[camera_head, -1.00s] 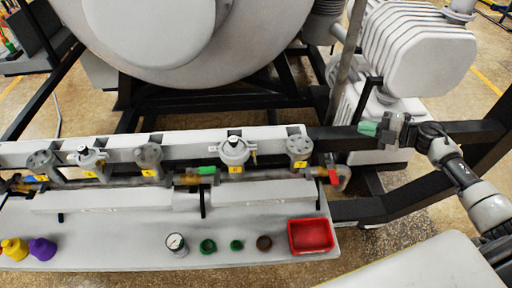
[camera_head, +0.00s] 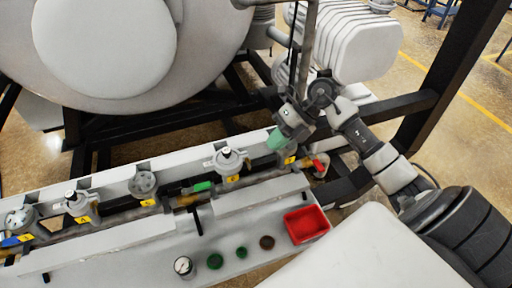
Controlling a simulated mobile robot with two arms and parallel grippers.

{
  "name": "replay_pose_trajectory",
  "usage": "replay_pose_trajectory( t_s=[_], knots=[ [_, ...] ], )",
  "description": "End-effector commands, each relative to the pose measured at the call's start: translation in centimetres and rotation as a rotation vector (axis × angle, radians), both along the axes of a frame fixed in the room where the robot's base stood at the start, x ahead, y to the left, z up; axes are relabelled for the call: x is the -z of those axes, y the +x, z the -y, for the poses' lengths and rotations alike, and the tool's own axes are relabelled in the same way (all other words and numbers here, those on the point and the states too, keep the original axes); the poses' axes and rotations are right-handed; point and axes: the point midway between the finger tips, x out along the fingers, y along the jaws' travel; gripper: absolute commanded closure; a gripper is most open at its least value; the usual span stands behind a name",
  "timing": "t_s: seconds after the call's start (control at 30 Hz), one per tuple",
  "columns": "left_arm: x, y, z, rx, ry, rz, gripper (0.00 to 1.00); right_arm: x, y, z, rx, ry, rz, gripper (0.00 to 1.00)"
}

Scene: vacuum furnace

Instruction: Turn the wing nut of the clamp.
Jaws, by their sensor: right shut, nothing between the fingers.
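My right gripper (camera_head: 277,141) has green fingertips. It is shut and empty, over the right end of the pipe manifold. It hides most of the rightmost fitting, of which a yellow label (camera_head: 290,160) still shows; I cannot tell if they touch. A pipe end with a red part (camera_head: 318,165) is just right of the gripper. I cannot make out a clamp or wing nut for certain; it may be too small or hidden behind the fingers. My left gripper is not in view.
On the white bench (camera_head: 225,225) are a red tray (camera_head: 305,225), a gauge (camera_head: 183,266), green rings (camera_head: 215,261) and a brown ring (camera_head: 267,242). Other grey fittings (camera_head: 143,184) line the manifold leftward. A grey upright post (camera_head: 306,50) stands close behind my right wrist.

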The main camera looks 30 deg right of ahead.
Motion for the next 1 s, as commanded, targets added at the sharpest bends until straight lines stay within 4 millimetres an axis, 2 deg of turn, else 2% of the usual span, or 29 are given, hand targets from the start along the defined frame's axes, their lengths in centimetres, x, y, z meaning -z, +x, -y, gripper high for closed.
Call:
replay_pose_trajectory(
  t_s=[0.1,0.2,0.4,0.73,1.0],
  knots=[
    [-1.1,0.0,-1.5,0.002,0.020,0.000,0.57,1.2,0.4,-1.8,-0.001,0.005,-0.001,1.00],
    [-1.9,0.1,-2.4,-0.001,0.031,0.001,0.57,1.4,0.8,-3.3,-0.001,0.005,0.000,1.00],
    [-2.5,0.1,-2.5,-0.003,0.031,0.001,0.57,2.1,1.2,-4.8,0.001,0.002,0.000,1.00],
    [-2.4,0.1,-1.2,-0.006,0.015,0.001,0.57,2.3,1.2,-5.0,0.001,0.000,-0.001,1.00],
    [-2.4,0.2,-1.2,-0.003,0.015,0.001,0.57,2.3,1.2,-5.0,0.001,-0.003,-0.001,1.00]
  ],
)
